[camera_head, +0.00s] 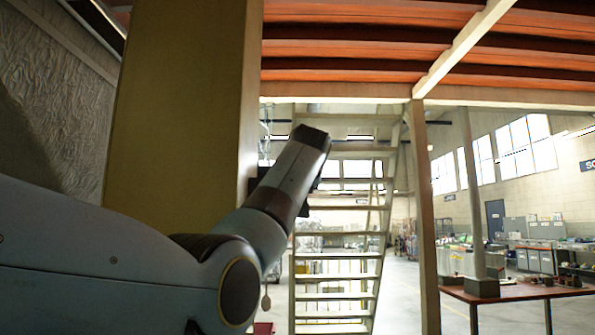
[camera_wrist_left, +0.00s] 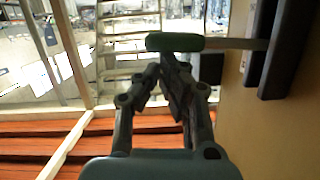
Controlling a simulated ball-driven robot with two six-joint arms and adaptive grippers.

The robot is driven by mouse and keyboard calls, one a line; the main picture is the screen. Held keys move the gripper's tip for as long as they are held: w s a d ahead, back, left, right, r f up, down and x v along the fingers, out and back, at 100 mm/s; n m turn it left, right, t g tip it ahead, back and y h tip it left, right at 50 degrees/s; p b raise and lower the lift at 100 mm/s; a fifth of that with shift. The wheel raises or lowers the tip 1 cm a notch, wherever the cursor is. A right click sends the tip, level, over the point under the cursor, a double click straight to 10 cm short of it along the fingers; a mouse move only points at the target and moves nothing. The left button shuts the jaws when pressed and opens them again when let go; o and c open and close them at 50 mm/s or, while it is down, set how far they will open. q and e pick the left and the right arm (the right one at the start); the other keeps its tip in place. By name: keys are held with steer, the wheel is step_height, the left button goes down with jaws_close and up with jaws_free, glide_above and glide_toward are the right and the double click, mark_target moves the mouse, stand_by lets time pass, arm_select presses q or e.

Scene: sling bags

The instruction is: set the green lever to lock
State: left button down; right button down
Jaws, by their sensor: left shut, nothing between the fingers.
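The green lever (camera_wrist_left: 175,42) shows in the left wrist view as a green grip on a thin metal rod. The rod runs right to a dark box (camera_wrist_left: 285,45) on the side of a yellowish pillar (camera_wrist_left: 270,130). My left gripper (camera_wrist_left: 166,64) is shut and empty, with its fingertips close to the grip. I cannot tell whether they touch it. In the head view my left arm hides the gripper and the lever. My right gripper is in neither view.
The wide pillar (camera_head: 185,100) stands close behind my left arm in the head view. A staircase (camera_head: 338,265) rises beyond it. A table (camera_head: 520,292) with small items stands far right. The floor between stairs and table looks open.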

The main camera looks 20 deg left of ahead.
arm_select(q)
steer(key=shift+f+m+g+y+p, duration=0.15)
steer(key=shift+f+m+y, duration=0.2)
steer(key=shift+f+m, duration=0.9)
steer(key=shift+f+m+g+y+p, duration=0.15)
steer(key=shift+f+m+y, duration=0.2)
steer(key=shift+f+m, duration=0.9)
steer(key=shift+f+n, duration=0.4)
steer(key=shift+s, duration=0.15)
steer(key=v, duration=1.2)
